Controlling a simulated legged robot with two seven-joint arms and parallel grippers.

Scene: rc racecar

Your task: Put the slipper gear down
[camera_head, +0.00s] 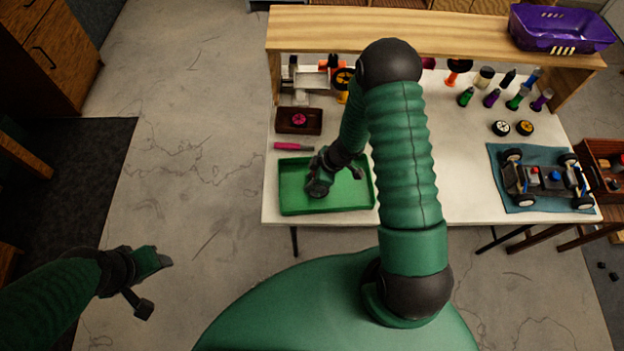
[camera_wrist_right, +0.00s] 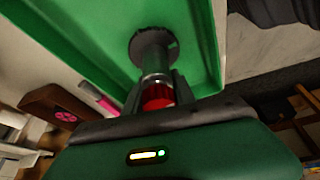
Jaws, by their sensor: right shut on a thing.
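The slipper gear (camera_wrist_right: 153,47) shows in the right wrist view as a dark toothed disc on a metal shaft with a red part at its near end. My right gripper (camera_wrist_right: 158,86) is shut on it, with the fingers on either side of the shaft and red part. In the head view my right gripper (camera_head: 320,182) is over the green tray (camera_head: 362,203). The disc is at the tray's floor; I cannot tell whether it touches. My left gripper (camera_head: 158,261) hangs over the floor at lower left, away from the table; its fingers are too unclear to read.
A brown tray (camera_head: 283,127) with a pink wheel-like part and a pink-handled tool (camera_head: 293,147) lie just behind the green tray. A car chassis on a blue mat (camera_head: 497,152) is at right. Several bottles stand at back right. The table's middle right is clear.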

